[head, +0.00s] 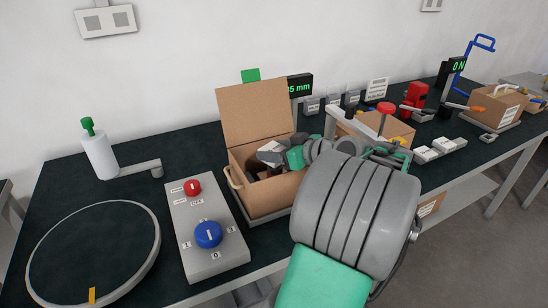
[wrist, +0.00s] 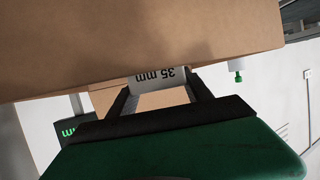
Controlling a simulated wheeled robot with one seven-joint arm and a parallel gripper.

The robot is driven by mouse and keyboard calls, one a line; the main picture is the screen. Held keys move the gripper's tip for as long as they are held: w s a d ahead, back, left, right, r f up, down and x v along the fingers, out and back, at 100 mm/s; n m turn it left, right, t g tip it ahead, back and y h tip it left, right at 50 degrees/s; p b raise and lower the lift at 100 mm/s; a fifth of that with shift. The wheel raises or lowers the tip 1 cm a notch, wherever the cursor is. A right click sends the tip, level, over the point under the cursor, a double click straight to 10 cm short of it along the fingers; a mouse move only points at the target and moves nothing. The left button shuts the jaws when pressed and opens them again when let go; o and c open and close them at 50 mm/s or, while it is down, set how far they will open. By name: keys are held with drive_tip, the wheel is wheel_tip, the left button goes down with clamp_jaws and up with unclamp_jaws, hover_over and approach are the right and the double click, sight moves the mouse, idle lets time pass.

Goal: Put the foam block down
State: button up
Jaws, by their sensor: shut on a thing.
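My gripper (wrist: 160,82) is shut on the foam block, a pale grey piece marked "35 mm" (wrist: 158,76), with a dark finger on each side. Only a strip of the block shows in the wrist view. In the head view a grey piece with a pale face (head: 270,148), probably this block, is at the mouth of the open cardboard box (head: 262,110). My gripper (head: 292,156) reaches into that area from the right, and my forearm hides part of it. I cannot tell whether the block touches the things in the box.
A grey control box with a red button and a blue knob (head: 209,235) stands left of the carton. A white bottle (head: 99,155) and a large ring (head: 157,245) are farther left. A display reading mm (head: 300,85) stands behind. A red-knobbed device (head: 386,108) is at right.

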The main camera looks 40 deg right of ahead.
drive_tip(key=shift+f, duration=0.65)
drive_tip(key=shift+f+b, duration=0.35)
drive_tip(key=o, duration=1.4)
drive_tip(key=shift+r, duration=0.1)
drive_tip(key=shift+o, duration=0.2)
drive_tip(key=shift+r+p, duration=0.25)
drive_tip(key=shift+p, duration=0.1)
drive_tip(key=p+v, duration=0.3)
drive_tip(key=v, duration=0.9)
